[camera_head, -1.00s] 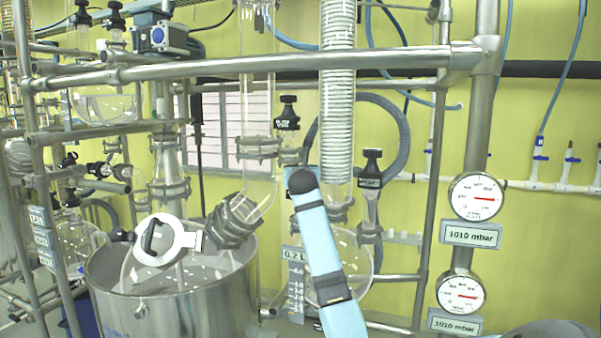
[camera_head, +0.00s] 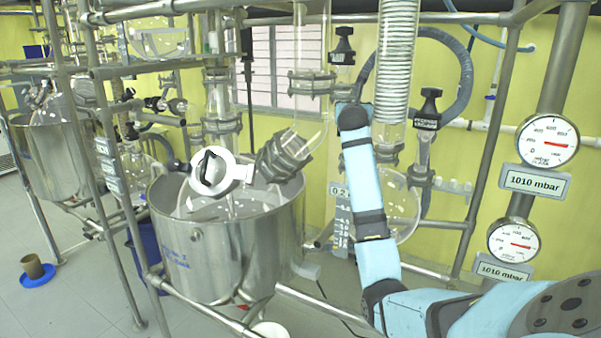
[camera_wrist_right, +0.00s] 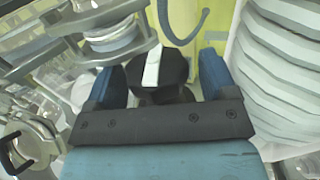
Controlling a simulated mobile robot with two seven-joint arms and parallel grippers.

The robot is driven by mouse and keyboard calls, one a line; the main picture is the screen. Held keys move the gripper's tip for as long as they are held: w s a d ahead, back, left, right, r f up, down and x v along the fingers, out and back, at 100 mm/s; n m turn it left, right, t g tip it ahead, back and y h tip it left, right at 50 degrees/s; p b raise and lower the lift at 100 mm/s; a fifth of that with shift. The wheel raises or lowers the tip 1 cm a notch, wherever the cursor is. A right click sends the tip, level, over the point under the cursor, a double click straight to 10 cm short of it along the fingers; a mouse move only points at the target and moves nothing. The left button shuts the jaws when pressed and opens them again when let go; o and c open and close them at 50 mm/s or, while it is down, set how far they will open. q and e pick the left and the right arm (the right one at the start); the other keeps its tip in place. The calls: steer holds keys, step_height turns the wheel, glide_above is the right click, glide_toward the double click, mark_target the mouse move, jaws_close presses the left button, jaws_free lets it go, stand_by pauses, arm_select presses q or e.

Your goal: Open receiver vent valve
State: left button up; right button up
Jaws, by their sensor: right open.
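In the right wrist view, a black valve knob (camera_wrist_right: 172,68) with a white stripe across its top sits between the two blue fingers of my right gripper (camera_wrist_right: 160,78). The fingers are open, one on each side of the knob; I cannot tell whether they touch it. In the head view my right gripper (camera_head: 353,103) is raised between a glass flange and the coiled condenser, and the knob there is hidden behind it. Two other black valve knobs show, one above the gripper (camera_head: 343,46) and one to its right (camera_head: 429,106). My left gripper is not in view.
The coiled condenser (camera_head: 396,62) stands close to the right of the gripper. A glass flange (camera_head: 312,83) is close on the left. A steel vessel (camera_head: 228,252) stands below left. Two round gauges (camera_head: 547,141) are on the right post.

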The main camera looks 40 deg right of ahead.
steer(key=m+g+h, duration=0.2)
steer(key=m+g, duration=0.1)
steer(key=g, duration=0.1)
steer(key=shift+w+a, duration=0.1)
steer(key=shift+w, duration=0.05)
steer(key=m+g+h+b, duration=0.1)
steer(key=m+g+b, duration=0.1)
steer(key=g, duration=0.1)
steer(key=shift+f, duration=0.15)
steer(key=m+g+b, duration=0.2)
steer(key=g+b, duration=0.1)
steer(key=m+g+b, duration=0.1)
steer(key=g+b, duration=0.2)
steer(key=shift+f+m, duration=0.1)
steer(key=shift+m, duration=0.3)
steer(key=w+a+b, duration=0.2)
steer(key=a, duration=1.2)
steer(key=w+a+f+t, duration=0.2)
steer(key=a+f+t, duration=0.1)
steer(key=f, duration=0.5)
steer(key=w+a+f+t+y+p, duration=0.1)
steer(key=w+a+f+t, duration=0.1)
steer(key=f, duration=0.7)
steer(key=w+a+f+t+y, duration=0.1)
steer(key=w+a+f+t, duration=0.1)
steer(key=a+f+t, duration=0.2)
steer(key=shift+a+f+n+t, duration=0.3)
steer(key=shift+f+t, duration=1)
steer(key=shift+f, duration=0.95)
steer(key=shift+w, duration=0.1)
